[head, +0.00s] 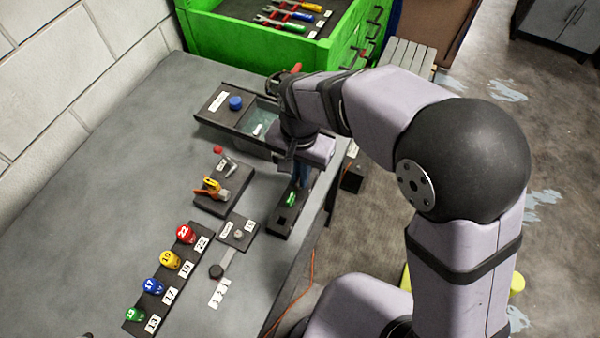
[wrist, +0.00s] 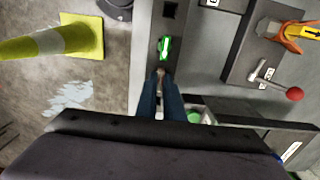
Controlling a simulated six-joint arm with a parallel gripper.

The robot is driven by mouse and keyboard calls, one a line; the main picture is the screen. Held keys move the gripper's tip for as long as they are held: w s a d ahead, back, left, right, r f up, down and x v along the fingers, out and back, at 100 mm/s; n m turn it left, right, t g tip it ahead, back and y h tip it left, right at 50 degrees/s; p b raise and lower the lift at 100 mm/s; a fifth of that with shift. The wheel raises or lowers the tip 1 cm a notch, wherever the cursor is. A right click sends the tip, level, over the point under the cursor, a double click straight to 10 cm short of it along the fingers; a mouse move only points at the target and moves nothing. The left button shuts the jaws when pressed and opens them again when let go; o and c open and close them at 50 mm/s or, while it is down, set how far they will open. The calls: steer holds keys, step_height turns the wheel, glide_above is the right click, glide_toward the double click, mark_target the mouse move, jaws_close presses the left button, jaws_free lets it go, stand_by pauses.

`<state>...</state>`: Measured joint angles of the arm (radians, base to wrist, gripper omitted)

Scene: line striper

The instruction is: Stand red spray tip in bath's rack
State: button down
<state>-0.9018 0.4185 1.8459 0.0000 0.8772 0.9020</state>
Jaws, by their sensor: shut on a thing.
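My gripper's dark blue fingers (wrist: 160,96) point at a dark narrow rack (wrist: 187,28) and are close together on a small greyish-brown piece (wrist: 160,74). Most of this piece is hidden, and no red shows on it. In the head view my gripper (head: 303,182) is low over the rack (head: 279,222), partly hidden by my wrist. A green tip (head: 291,199) stands in the rack, just beyond the fingertips in the wrist view (wrist: 164,48). A square hole (wrist: 169,10) lies past it. The bath (head: 231,121) is behind the rack. A red piece marked 22 (head: 185,233) stands in the numbered row.
Yellow (head: 169,260), blue (head: 153,286) and green (head: 134,314) numbered pieces share that row. A block with an orange-handled tool (head: 212,190) and a red-knobbed lever (head: 218,150) stand left of the rack. A green crate (head: 225,38) is behind. The table's left side is clear.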

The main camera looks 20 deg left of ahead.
steer(key=shift+r+p, duration=0.65)
steer(key=shift+r, duration=0.05)
stand_by(0.4)
steer(key=shift+r+p, duration=2.2)
steer(key=shift+r, duration=0.25)
steer(key=w+d+f, duration=0.1)
steer(key=w+d, duration=0.4)
steer(key=d, duration=0.3)
steer(key=w+d+f, duration=0.2)
steer(key=w+d, duration=0.3)
steer(key=d, duration=0.4)
steer(key=w+d+f, duration=0.1)
steer(key=d+f, duration=0.1)
steer(key=d, duration=1.3)
steer(key=shift+w, duration=0.15)
steer(key=shift+f, duration=0.1)
